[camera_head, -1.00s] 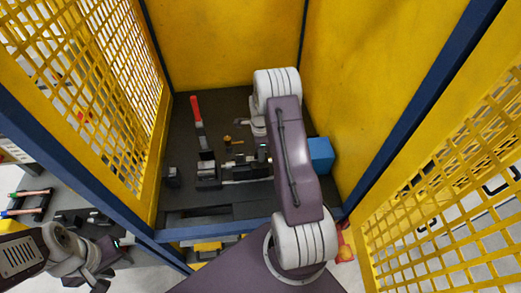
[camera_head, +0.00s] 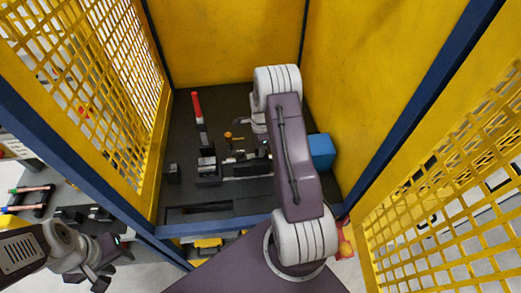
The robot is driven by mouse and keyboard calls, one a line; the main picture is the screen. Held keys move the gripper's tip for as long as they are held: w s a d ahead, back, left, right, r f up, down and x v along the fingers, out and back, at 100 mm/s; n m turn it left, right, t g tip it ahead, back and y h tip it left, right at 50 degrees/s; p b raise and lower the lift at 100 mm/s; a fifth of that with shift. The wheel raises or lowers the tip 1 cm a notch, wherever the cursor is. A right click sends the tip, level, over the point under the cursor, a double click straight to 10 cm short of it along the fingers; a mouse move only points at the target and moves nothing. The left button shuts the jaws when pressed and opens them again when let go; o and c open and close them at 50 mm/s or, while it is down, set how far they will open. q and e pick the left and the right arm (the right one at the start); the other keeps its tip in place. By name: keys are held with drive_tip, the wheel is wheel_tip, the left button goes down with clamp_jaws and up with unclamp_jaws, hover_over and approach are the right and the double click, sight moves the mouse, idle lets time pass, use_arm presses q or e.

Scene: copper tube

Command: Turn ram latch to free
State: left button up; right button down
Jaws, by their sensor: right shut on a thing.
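A dark bench fixture (camera_head: 248,170) with a silver clamp block (camera_head: 207,164) stands on the dark deck inside the yellow booth. A small orange-knobbed part (camera_head: 228,136), which looks like the ram latch, stands behind the block. A lever with a red handle (camera_head: 196,104) rises at its left. My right arm reaches over from the front, hiding the fixture's right end. My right gripper (camera_head: 242,148) is low at the fixture by the orange part, shut on what seems to be the latch; its fingertips are barely distinguishable. My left gripper (camera_head: 106,268) hangs outside the booth, fingers apart and empty.
A blue box (camera_head: 321,151) stands right of my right arm. Yellow walls and mesh panels with blue posts enclose the deck. A small dark block (camera_head: 174,173) is at the deck's left. A side table with copper tubes (camera_head: 32,189) lies outside at left.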

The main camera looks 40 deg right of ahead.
drive_tip(key=n+b, duration=0.1)
drive_tip(key=n, duration=0.2)
drive_tip(key=shift+n, duration=0.3)
drive_tip(key=n+b, duration=0.1)
drive_tip(key=n, duration=0.3)
drive_tip(key=shift+n, duration=0.3)
drive_tip(key=n+b, duration=0.1)
drive_tip(key=n, duration=0.3)
drive_tip(key=shift+d+r+n+b, duration=0.1)
drive_tip(key=shift+n+b, duration=0.2)
drive_tip(key=shift+n, duration=1.7)
drive_tip(key=c, duration=1.4)
unclamp_jaws()
